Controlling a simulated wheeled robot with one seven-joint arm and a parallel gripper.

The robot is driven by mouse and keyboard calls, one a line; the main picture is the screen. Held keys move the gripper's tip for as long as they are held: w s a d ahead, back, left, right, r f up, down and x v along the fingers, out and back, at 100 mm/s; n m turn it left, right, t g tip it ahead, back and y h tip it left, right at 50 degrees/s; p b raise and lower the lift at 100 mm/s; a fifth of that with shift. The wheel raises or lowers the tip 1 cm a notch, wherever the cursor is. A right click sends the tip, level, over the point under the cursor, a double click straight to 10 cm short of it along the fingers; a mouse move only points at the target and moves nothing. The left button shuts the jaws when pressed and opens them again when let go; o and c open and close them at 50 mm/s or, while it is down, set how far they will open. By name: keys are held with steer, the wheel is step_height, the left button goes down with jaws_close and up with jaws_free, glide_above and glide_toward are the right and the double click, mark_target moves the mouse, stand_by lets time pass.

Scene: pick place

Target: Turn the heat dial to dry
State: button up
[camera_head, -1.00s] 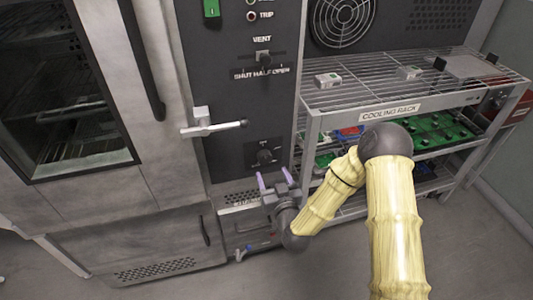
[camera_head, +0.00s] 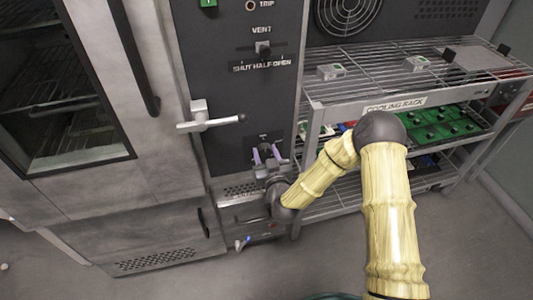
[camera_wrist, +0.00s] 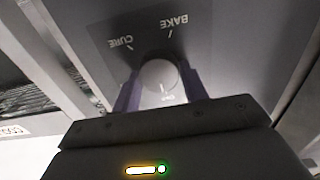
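The heat dial (camera_wrist: 158,76) is a pale round knob on a dark panel. Labels CURE (camera_wrist: 120,42) and BAKE (camera_wrist: 174,27) show upside down beside it in the wrist view. A third small label at the dial's lower edge is too blurred to read surely. My gripper (camera_wrist: 160,88) has its two purple fingers apart, one on each side of the dial. Whether they touch it is not clear. In the head view my gripper (camera_head: 267,154) is at the lower part of the oven's control panel (camera_head: 228,155), and the fingers largely hide the dial.
A lever handle (camera_head: 210,121) sticks out up and left of my gripper. A vent slider (camera_head: 263,48) is higher on the panel. The cooling rack (camera_head: 395,104), holding small boxes and green boards, stands close to the right of my arm. The oven door (camera_head: 70,90) is at the left.

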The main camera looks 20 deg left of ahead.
steer(key=shift+c, duration=0.5)
steer(key=shift+w+m, duration=0.1)
steer(key=shift+m, duration=0.3)
steer(key=shift+m+b, duration=0.6)
steer(key=shift+m, duration=0.3)
steer(key=m+b, duration=0.1)
steer(key=m, duration=0.3)
steer(key=shift+d+f, duration=0.1)
steer(key=shift+d, duration=0.05)
steer(key=m+b, duration=0.1)
steer(key=m, duration=0.3)
steer(key=shift+d+m+b, duration=0.1)
steer(key=shift+m+b, duration=0.2)
steer(key=shift+m, duration=1.3)
steer(key=shift+f, duration=0.1)
